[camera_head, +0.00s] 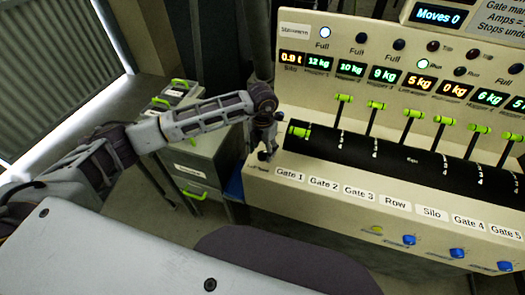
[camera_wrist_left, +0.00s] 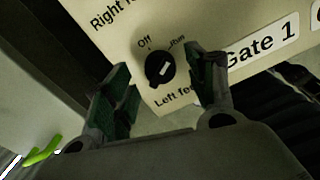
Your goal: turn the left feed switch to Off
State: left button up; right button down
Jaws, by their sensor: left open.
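The left feed switch (camera_wrist_left: 160,69) is a round black knob with a white mark, on the cream panel above the partly covered "Left feed" label. Its mark slants up and right, towards "Run" rather than "Off". My left gripper (camera_wrist_left: 164,76) is open, with one green-padded finger on each side of the knob. I cannot tell whether either finger touches it. In the head view, my left gripper (camera_head: 265,152) is at the panel's left end, beside the Gate 1 label (camera_head: 290,175), and hides the knob. My right gripper is not in view.
A row of green-handled gate levers (camera_head: 342,98) stands along a black cylinder to the right. Lit displays (camera_head: 320,63) line the panel above. A grey drawer cabinet (camera_head: 190,150) with green handles stands at left. Blue knobs (camera_head: 409,240) sit on the lower front.

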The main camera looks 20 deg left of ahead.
pick_arm(q)
jog(key=shift+f, duration=0.85)
jog(key=shift+c, duration=0.5)
jog(key=c, duration=1)
